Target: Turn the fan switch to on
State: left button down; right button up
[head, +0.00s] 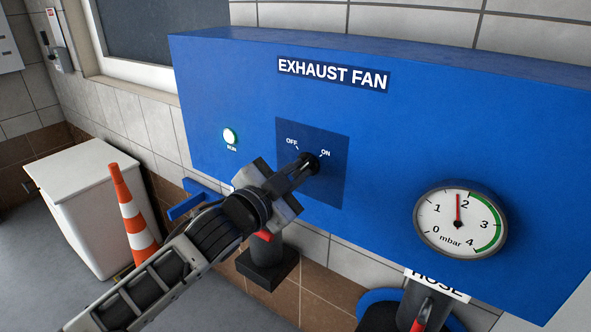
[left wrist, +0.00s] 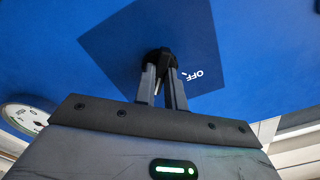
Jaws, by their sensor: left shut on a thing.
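The black fan switch knob (head: 311,162) sits on a dark blue square plate (head: 328,190) marked OFF at upper left and ON at upper right. The plate is on the blue EXHAUST FAN panel (head: 400,140). My left gripper (head: 306,165) is shut on the knob, its fingers reaching in from the lower left. In the left wrist view the fingers (left wrist: 163,80) meet the knob (left wrist: 158,58), with the OFF label beside them. The fingers cover part of the knob, and I cannot tell clearly which mark it points to. The round RUN lamp (head: 230,136) glows green-white. My right gripper is not in view.
A pressure gauge (head: 460,222) with its red needle just left of 2 is at the panel's right. Below the panel are a black and red fitting (head: 268,265) and a hose (head: 375,297). A striped cone (head: 132,215) and a white bin (head: 75,205) stand at the left.

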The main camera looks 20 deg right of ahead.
pick_arm(q)
jog(key=shift+m, duration=0.6)
jog(key=c, duration=1.5)
grip_release()
jog(key=shift+o, duration=0.2)
jog(key=shift+s+a, duration=0.1)
jog(key=shift+a, duration=0.05)
jog(key=b+v, duration=0.1)
jog(key=v, duration=1.4)
jog(key=shift+s+a, duration=0.25)
jog(key=shift+f, duration=0.1)
